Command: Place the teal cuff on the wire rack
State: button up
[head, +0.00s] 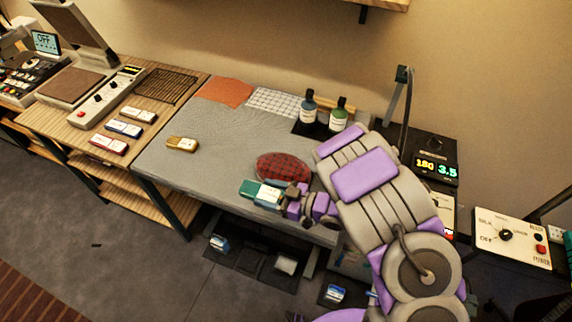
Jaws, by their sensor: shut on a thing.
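The teal cuff (250,188), with a pale label on it, is at the front of the grey table. My gripper (279,198) is shut on its right end, and the fingers hide that end. I cannot tell whether the cuff touches the table or is just above it. The wire rack (166,85) is a dark grid on the wooden bench to the left, and its top looks empty. My gripper and the cuff are far to the right of the rack and nearer to me.
A yellow cuff-like piece (182,144) lies on the grey table (207,165). A red checked cushion (283,167) is just behind my gripper. Two bottles (308,107) stand at the back. Blue (123,129), red (109,145) and grey pieces lie before the rack.

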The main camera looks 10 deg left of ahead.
jog(key=shift+w, duration=0.1)
jog(key=b, duration=0.1)
send_over(290, 166)
jog(key=shift+s+f, duration=0.45)
jog(key=shift+f, duration=0.25)
jog(key=shift+w+d+f+b, duration=0.1)
jog(key=shift+w+f+b, duration=0.15)
jog(key=shift+f, duration=0.55)
jog(key=shift+w+f+b, duration=0.1)
jog(key=shift+w+f, duration=0.1)
jog(key=shift+f, duration=0.55)
jog(key=shift+f, duration=0.15)
jog(key=o, duration=1.1)
jog(key=shift+o, duration=0.2)
jog(key=shift+f, duration=0.15)
jog(key=f+v, duration=0.1)
jog(key=v, duration=0.6)
jog(key=shift+s+d+r, duration=0.2)
jog(key=shift+d+r, duration=0.15)
jog(key=shift+d, duration=0.05)
